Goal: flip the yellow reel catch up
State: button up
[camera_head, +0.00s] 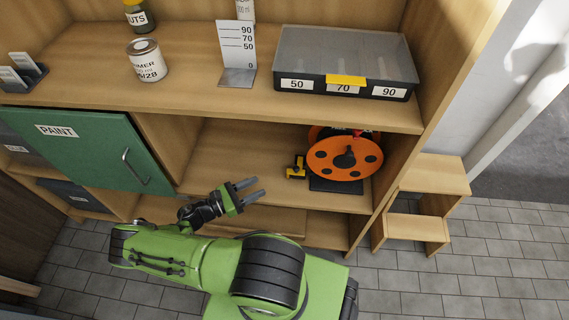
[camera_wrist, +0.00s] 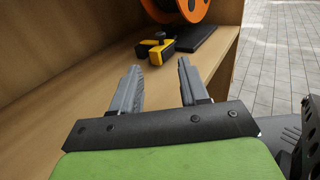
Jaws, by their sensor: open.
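The yellow reel catch (camera_head: 297,168) sits low at the left of the orange reel (camera_head: 356,158) on the middle shelf. In the wrist view the yellow catch (camera_wrist: 155,47) lies beyond my fingertips, with a black end, and the orange reel (camera_wrist: 195,10) is cut off by the top edge. The reel stands on a dark base (camera_head: 336,186), which also shows in the wrist view (camera_wrist: 197,40). My gripper (camera_head: 250,190) is open and empty, in front of the shelf and left of the catch. It is apart from the catch; the fingers (camera_wrist: 158,85) point toward it.
Above is a worktop (camera_head: 190,92) with a grey case (camera_head: 345,55), a measuring plate (camera_head: 237,50) and a can (camera_head: 147,60). A green PAINT door (camera_head: 85,145) is at the left. A wooden step stool (camera_head: 425,200) stands right. The shelf left of the catch is clear.

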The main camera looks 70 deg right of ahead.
aim_at(296, 168)
jog(key=shift+s+d, duration=0.2)
jog(key=shift+d, duration=0.05)
jog(key=b+x, duration=0.1)
jog(key=x, duration=1.4)
jog(key=shift+s, duration=0.15)
grip_shut()
